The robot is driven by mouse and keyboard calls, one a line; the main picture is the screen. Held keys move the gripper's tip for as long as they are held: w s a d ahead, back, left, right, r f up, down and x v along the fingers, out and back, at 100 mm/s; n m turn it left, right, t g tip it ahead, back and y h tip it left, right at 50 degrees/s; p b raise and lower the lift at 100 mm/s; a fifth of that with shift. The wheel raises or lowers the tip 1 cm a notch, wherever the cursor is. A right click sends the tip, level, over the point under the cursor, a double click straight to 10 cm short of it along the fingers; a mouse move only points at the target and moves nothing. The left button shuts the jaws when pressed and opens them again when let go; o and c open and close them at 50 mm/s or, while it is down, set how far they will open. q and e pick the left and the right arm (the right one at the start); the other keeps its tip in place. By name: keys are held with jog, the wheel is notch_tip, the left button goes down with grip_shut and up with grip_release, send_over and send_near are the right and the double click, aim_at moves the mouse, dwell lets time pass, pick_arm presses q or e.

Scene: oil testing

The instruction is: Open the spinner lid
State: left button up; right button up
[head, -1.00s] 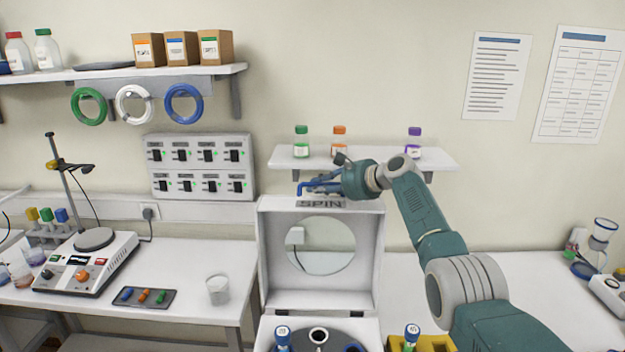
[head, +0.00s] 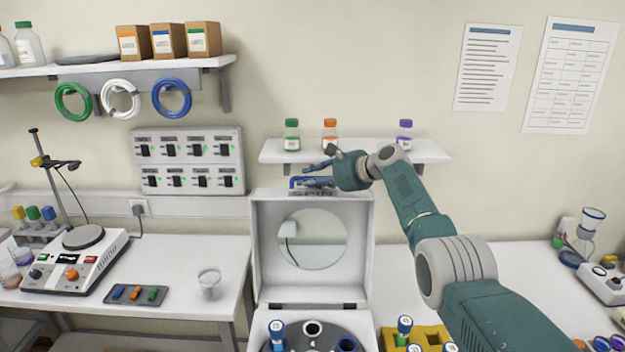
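The spinner (head: 262,322) stands at the lower middle. Its white lid (head: 358,240) is raised upright on its rear hinge, with a round window in it. A blue handle (head: 296,183) is on the lid's top edge. The grey rotor (head: 318,340) is exposed below, with a blue-capped tube in it and other round holes. My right gripper (head: 318,168) is at the handle, its blue-grey fingers pointing left. The fingers overlap the handle in the picture; I cannot tell whether they touch it or how far apart they are. My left gripper is out of view.
A wall shelf (head: 430,152) with three capped bottles is right behind my gripper. A yellow rack (head: 388,338) with tubes stands right of the spinner. A hotplate (head: 95,272), a dark tray (head: 112,294) and a beaker (head: 209,285) are on the left table.

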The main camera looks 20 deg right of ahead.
jog(key=shift+v, duration=0.8)
jog(key=v, duration=1)
jog(key=shift+s+d+r, duration=0.1)
jog(key=shift+s, duration=0.1)
